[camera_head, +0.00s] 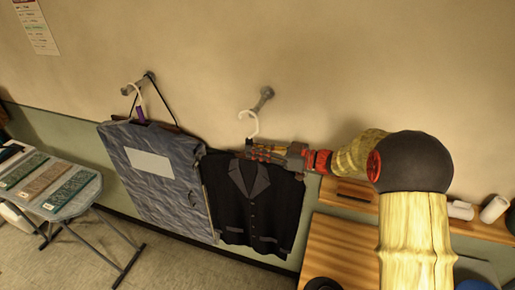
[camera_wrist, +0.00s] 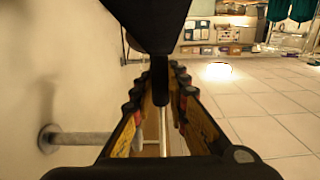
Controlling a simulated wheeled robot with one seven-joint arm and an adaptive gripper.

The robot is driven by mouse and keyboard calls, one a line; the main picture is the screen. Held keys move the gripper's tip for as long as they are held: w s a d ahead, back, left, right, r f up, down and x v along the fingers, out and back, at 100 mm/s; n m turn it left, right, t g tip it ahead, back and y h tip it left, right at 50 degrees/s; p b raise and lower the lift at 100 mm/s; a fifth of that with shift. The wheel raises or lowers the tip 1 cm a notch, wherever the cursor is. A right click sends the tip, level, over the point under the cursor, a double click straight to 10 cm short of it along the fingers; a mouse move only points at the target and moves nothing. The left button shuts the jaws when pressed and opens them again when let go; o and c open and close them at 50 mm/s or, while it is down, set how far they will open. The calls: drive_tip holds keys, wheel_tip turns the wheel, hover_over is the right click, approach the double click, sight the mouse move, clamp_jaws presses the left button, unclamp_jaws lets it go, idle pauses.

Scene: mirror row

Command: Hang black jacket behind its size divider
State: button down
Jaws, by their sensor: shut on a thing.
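The black jacket (camera_head: 257,212) hangs upright on a white hanger, whose hook (camera_head: 252,122) shows above my gripper. My gripper (camera_head: 255,151) is shut on the hanger at the jacket's collar; in the wrist view, a thin pale rod (camera_wrist: 162,135) shows between the fingers. The hook's top is close to the tip of a grey wall peg (camera_head: 264,97); I cannot tell whether it rests on it. That peg (camera_wrist: 80,138) also shows left of the fingers in the wrist view. A small purple piece (camera_head: 140,114) shows below the left hook; I cannot tell whether it is a size divider.
A blue-grey garment bag (camera_head: 158,178) with a pale label hangs from the left peg (camera_head: 150,76), its right edge against the jacket's sleeve. A folding table (camera_head: 88,193) stands at left. A wooden surface (camera_head: 335,250) lies below right. The wall is close behind the jacket.

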drive_tip(key=s+a+b, duration=0.4)
drive_tip(key=s+b, duration=0.3)
drive_tip(key=s, duration=0.3)
drive_tip(key=s+a+b, duration=0.4)
drive_tip(key=s+b, duration=0.4)
drive_tip(key=s, duration=0.2)
drive_tip(key=shift+r, duration=0.15)
idle(1.1)
drive_tip(key=shift+a, duration=0.1)
drive_tip(key=shift+w, duration=0.1)
